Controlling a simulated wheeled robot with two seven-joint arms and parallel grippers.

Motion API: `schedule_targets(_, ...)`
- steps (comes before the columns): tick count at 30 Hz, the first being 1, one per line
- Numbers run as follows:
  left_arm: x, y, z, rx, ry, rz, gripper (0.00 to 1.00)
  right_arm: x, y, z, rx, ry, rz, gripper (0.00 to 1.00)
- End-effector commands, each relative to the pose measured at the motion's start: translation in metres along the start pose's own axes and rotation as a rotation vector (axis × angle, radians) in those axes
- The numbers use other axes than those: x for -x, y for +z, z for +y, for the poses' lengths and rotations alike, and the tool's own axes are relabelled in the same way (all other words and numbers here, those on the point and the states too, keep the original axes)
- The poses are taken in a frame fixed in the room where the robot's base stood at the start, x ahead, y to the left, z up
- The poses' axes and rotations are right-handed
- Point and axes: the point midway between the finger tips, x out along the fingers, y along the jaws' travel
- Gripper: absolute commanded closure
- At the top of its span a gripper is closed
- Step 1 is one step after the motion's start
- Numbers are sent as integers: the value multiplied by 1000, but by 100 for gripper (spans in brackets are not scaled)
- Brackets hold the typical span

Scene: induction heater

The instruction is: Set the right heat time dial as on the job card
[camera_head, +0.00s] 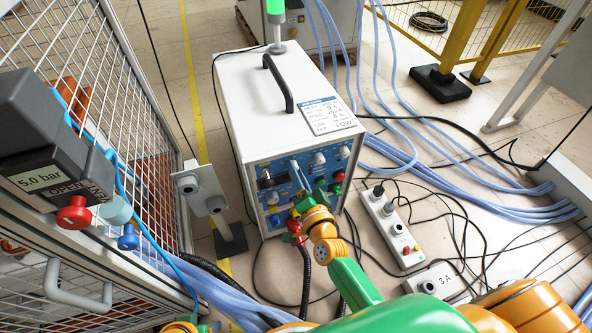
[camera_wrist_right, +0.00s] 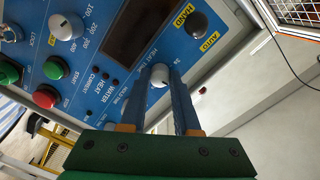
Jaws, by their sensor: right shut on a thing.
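The induction heater (camera_head: 244,103) is a white cabinet with a blue front panel. Its job card (camera_head: 325,116) lies on top; "LOW" is readable, but most figures are too small to read surely. My right gripper (camera_head: 299,172) is at the panel, its blue fingers on either side of a small white dial. In the right wrist view the gripper (camera_wrist_right: 158,88) is shut on this white dial (camera_wrist_right: 159,74), by the "HEAT TIME" lettering. The fingers hide much of its scale and its setting cannot be read. Only a sliver of my left arm shows at the bottom left; its fingers are hidden.
Other controls sit close by: a white knob (camera_wrist_right: 66,26), a green button (camera_wrist_right: 53,67), a red button (camera_wrist_right: 44,96) and a black selector (camera_wrist_right: 196,24). A mesh fence (camera_head: 140,110) stands left. Cables and a power strip (camera_head: 392,225) lie on the floor right.

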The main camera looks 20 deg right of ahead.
Motion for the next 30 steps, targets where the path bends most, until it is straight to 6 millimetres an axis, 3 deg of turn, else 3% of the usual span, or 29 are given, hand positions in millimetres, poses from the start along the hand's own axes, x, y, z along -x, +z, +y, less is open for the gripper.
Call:
schedule_targets(15,0,1,0,0,1,-5,36,0,0,1,-397,0,-13,100)
schedule_targets(30,5,-2,0,1,1,5,36,0,0,1,-526,0,-17,100)
